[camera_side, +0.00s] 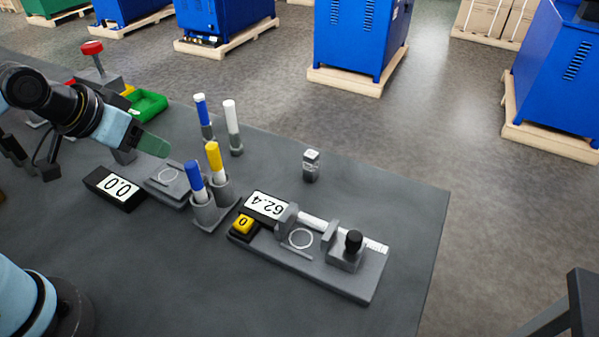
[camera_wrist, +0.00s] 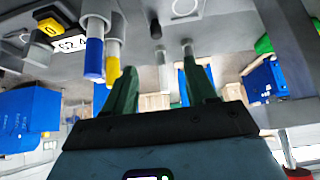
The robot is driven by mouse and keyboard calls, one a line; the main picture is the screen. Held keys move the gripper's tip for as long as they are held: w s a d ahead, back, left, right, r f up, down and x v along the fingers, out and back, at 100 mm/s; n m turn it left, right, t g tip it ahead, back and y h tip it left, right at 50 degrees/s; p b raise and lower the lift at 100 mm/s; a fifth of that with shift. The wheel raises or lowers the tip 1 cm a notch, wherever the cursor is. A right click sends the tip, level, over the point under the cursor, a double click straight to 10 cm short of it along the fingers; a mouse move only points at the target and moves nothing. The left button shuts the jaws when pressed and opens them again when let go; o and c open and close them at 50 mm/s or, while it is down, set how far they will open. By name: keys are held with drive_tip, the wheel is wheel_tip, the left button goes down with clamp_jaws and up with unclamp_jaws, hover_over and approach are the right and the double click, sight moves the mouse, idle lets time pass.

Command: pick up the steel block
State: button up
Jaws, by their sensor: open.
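A small grey block with a pale top, which looks like the steel block (camera_side: 311,167), stands upright on the grey table, right of the markers and behind the measuring fixture. I cannot make it out surely in the wrist view. My gripper (camera_side: 153,145) is at the left, above the table and well apart from the block. In the wrist view my gripper (camera_wrist: 160,86) shows two green fingers spread apart, with nothing held between them.
The measuring fixture (camera_side: 371,279) reads 62.4. A paired marker holder (camera_side: 206,216) and two single markers, blue (camera_side: 201,108) and white (camera_side: 231,115), stand between my gripper and the block. A green tray (camera_side: 149,105) and a 0.0 display (camera_side: 115,188) are at left. Table is clear around the block.

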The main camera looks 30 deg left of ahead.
wheel_tip(320, 180, up, 5)
drive_tip(key=n+t+h, duration=0.2)
drive_tip(key=n+t, duration=0.4)
drive_tip(key=n, duration=2.8)
hover_over(316, 154)
drive_tip(key=s, duration=0.5)
drive_tip(key=shift+n+y, duration=0.3)
drive_tip(key=shift+n, duration=0.1)
drive_tip(key=f, duration=0.4)
drive_tip(key=a+f, duration=0.1)
drive_tip(key=f, duration=0.7)
drive_tip(key=shift+s+a+f, duration=0.15)
drive_tip(key=shift+f, duration=0.85)
drive_tip(key=shift+w+f, duration=0.15)
drive_tip(key=shift+w, duration=0.05)
drive_tip(key=shift+x, duration=3.45)
